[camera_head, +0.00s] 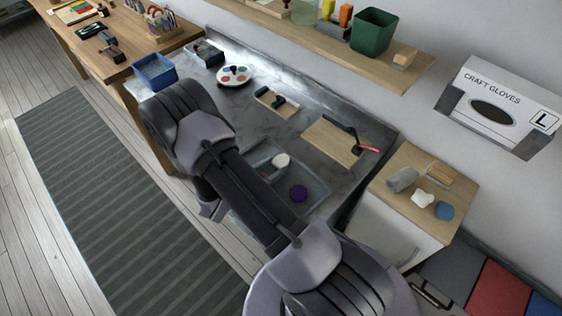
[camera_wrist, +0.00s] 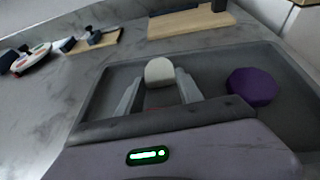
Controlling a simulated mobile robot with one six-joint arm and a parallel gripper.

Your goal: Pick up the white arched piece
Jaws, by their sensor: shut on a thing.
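The white arched piece (camera_wrist: 160,71) stands between the two fingers of my gripper (camera_wrist: 158,92), its rounded top showing above them. My gripper is shut on it. The piece also shows in the head view (camera_head: 281,160), over the grey sunken tray (camera_head: 318,181) in the counter. The tray's rim shows in the wrist view (camera_wrist: 110,68). I cannot tell whether the piece touches the tray floor. My arm hides part of the tray in the head view.
A purple piece (camera_wrist: 252,86) lies in the tray, right of my gripper. A wooden board (camera_head: 333,140) and a smaller board with a dark tool (camera_head: 277,101) lie behind the tray. A paint palette (camera_head: 234,75) and a blue bin (camera_head: 154,71) stand farther left. A shelf (camera_head: 390,70) overhangs the back.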

